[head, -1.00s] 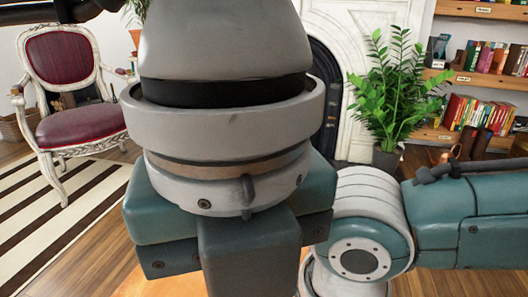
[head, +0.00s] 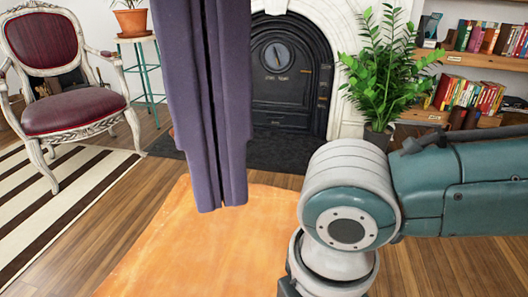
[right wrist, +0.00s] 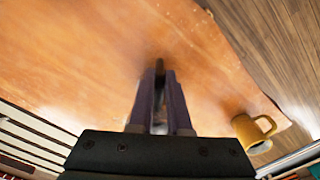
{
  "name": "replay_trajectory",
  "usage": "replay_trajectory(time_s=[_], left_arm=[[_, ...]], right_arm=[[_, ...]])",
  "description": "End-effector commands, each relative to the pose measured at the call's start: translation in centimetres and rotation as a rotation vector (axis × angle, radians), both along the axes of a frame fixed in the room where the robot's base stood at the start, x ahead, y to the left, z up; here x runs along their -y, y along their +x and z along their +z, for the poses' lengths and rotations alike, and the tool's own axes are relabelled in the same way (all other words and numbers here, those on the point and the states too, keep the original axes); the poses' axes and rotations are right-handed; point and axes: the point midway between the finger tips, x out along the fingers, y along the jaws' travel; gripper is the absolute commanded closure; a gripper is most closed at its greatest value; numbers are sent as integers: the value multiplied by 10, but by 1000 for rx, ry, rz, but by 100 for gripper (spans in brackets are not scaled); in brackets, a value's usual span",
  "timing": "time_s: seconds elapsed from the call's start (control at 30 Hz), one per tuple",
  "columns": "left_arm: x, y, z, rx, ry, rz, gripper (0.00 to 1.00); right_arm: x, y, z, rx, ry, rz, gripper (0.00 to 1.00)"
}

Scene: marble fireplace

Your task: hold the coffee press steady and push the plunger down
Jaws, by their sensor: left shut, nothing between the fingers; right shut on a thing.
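My left gripper (head: 222,206) hangs down from the top of the head view, its purple fingers shut with only a thin dark line between them and nothing held. Its tips are in front of the orange-brown wooden table top (head: 160,250). My right gripper (right wrist: 160,80) shows in the right wrist view above the table top, its purple fingers shut on a narrow dark thing (right wrist: 159,66) that I cannot identify. In the head view the right gripper is below the frame. I cannot make out the coffee press or its plunger in either view.
A mustard-yellow mug (right wrist: 252,132) lies or stands near the table edge in the right wrist view. Behind the table are a fireplace (head: 285,75), a potted plant (head: 385,70), a red chair (head: 65,90) and bookshelves (head: 470,63). Much of the visible table is bare.

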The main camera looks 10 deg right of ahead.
Motion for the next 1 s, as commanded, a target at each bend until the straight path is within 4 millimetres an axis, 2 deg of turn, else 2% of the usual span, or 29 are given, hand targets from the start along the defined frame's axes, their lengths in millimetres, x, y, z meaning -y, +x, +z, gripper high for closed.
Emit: replay_trajectory(time_s=[0.13, 0.4, 0.43, 0.7, 0.73, 1.0], left_arm=[[0, 0, 12, 0, -1, 0, 100], [0, 0, 14, 0, 0, 0, 100], [0, 0, 14, 0, 0, 0, 100], [0, 0, 14, 0, 0, 0, 100], [0, 0, 14, -1, 0, 0, 100], [0, 0, 14, -1, 0, 0, 100]], right_arm=[[0, 0, 0, 0, 0, 0, 100], [0, 0, 0, 0, 0, 0, 100], [0, 0, 0, 0, 0, 0, 82], [0, 0, 0, 0, 0, 0, 51], [0, 0, 0, 0, 0, 0, 49], [0, 0, 2, 0, 0, 0, 49]])
